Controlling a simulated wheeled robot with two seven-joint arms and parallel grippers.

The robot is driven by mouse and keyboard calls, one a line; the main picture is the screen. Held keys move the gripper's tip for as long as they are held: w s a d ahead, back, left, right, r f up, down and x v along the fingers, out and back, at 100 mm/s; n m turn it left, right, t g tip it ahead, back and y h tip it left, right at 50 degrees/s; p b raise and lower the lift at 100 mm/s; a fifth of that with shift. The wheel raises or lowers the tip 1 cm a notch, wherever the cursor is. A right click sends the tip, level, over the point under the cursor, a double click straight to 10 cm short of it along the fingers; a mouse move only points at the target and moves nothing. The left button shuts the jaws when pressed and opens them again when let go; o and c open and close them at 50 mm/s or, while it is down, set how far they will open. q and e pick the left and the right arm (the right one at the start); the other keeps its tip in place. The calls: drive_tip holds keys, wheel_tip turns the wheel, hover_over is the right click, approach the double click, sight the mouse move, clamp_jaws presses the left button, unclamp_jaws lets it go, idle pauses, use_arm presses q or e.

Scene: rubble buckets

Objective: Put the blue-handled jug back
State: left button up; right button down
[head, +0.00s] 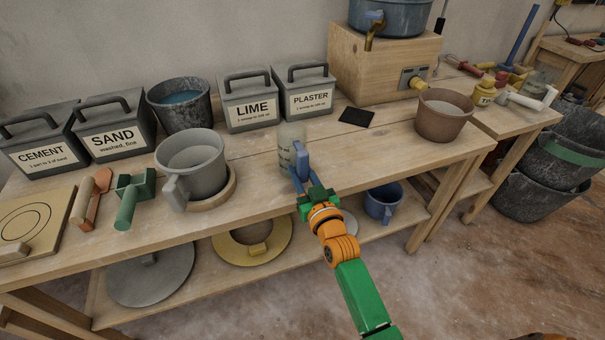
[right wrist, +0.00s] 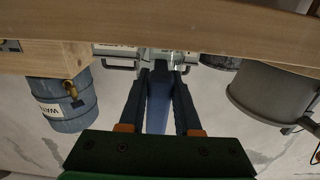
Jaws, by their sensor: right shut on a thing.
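The jug (head: 291,135) is a clear, greyish vessel with dark graduation marks and a blue handle (head: 301,162). It looks upright at the bench's front edge in the head view; I cannot tell whether its base touches the wood. My right gripper (head: 309,186) is shut on the blue handle from the front. In the right wrist view, the blue handle (right wrist: 158,105) lies between the two dark fingers of my right gripper (right wrist: 158,78); the jug's body is mostly hidden there. My left gripper is not in view.
A grey pot (head: 190,152) stands left of the jug. The LIME bin (head: 248,101) and PLASTER bin (head: 304,91) are behind it. A blue mug (head: 383,203) sits on the lower shelf.

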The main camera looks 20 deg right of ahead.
drive_tip(key=c, duration=0.6)
unclamp_jaws()
drive_tip(key=shift+f, duration=0.1)
drive_tip(key=shift+s+r, duration=0.2)
drive_tip(key=shift+s, duration=0.1)
drive_tip(key=s+p, duration=0.2)
drive_tip(key=s, duration=1)
drive_tip(key=s+a+f+n+g+y, duration=0.1)
drive_tip(key=s+f+g, duration=0.15)
drive_tip(key=f, duration=0.65)
drive_tip(key=s+a+f+g, duration=0.1)
drive_tip(key=f+g, duration=0.2)
drive_tip(key=f, duration=0.7)
drive_tip(key=s+d+f+g, duration=0.1)
drive_tip(key=s+f+g, duration=0.6)
drive_tip(key=s+f, duration=0.7)
drive_tip(key=s+d+f+n+g+h, duration=0.1)
drive_tip(key=s+d+f+g, duration=0.1)
drive_tip(key=s+f, duration=0.35)
drive_tip(key=s+d+f+g+h, duration=0.1)
drive_tip(key=s+d+f+g, duration=0.15)
drive_tip(key=s, duration=0.65)
wheel_tip(320, 180, up, 11)
drive_tip(key=p, duration=1)
drive_tip(key=shift+a+r, duration=0.15)
